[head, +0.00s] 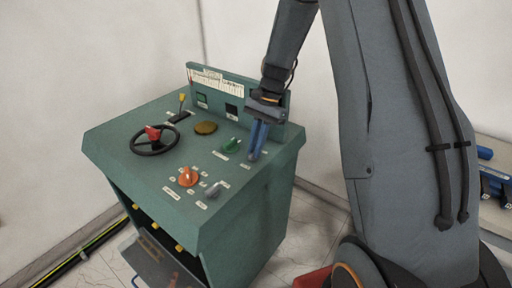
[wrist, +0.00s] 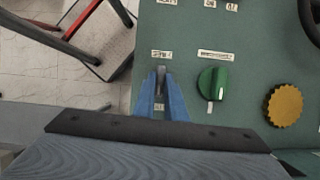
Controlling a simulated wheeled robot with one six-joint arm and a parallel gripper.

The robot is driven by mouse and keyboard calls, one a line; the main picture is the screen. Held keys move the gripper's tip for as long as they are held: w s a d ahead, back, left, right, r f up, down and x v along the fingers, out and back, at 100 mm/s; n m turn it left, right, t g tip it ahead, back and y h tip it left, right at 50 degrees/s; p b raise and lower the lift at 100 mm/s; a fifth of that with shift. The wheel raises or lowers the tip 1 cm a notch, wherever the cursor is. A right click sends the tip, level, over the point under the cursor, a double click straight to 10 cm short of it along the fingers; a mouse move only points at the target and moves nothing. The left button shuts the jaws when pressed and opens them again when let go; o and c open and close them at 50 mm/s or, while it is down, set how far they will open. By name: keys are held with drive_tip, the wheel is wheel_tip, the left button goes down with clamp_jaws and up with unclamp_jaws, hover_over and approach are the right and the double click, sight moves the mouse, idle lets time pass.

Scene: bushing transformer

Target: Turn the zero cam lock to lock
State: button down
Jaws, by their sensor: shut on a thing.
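My gripper (head: 254,151) points down at the right side of the green console's sloping top. In the wrist view its two blue fingers (wrist: 161,92) are closed around a small grey cam lock (wrist: 161,74), which stands between the tips. A label sits just above the lock and another is partly hidden between the fingers; I cannot read either. In the head view the fingers cover most of the lock, so its exact angle is hard to tell.
A green knob (head: 231,145) is close beside the fingers; it also shows in the wrist view (wrist: 211,84).

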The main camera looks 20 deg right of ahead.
drive_tip(key=shift+n, duration=0.3)
idle(0.4)
drive_tip(key=c, duration=1.8)
unclamp_jaws()
wheel_tip(320, 180, up, 10)
drive_tip(key=b, duration=0.3)
drive_tip(key=s+f+n+t+h, duration=0.1)
drive_tip(key=s+f+n, duration=0.1)
drive_tip(key=s, duration=0.4)
drive_tip(key=s+f+n+t+h, duration=0.1)
drive_tip(key=s+f+n, duration=0.2)
drive_tip(key=s+n, duration=0.2)
drive_tip(key=s+f+n+t+h+b, duration=0.1)
drive_tip(key=s+f+n, duration=0.2)
drive_tip(key=s, duration=0.4)
drive_tip(key=shift+a+n+t+h, duration=0.25)
drive_tip(key=shift+n+t+h, duration=0.05)
drive_tip(key=shift+t, duration=0.1)
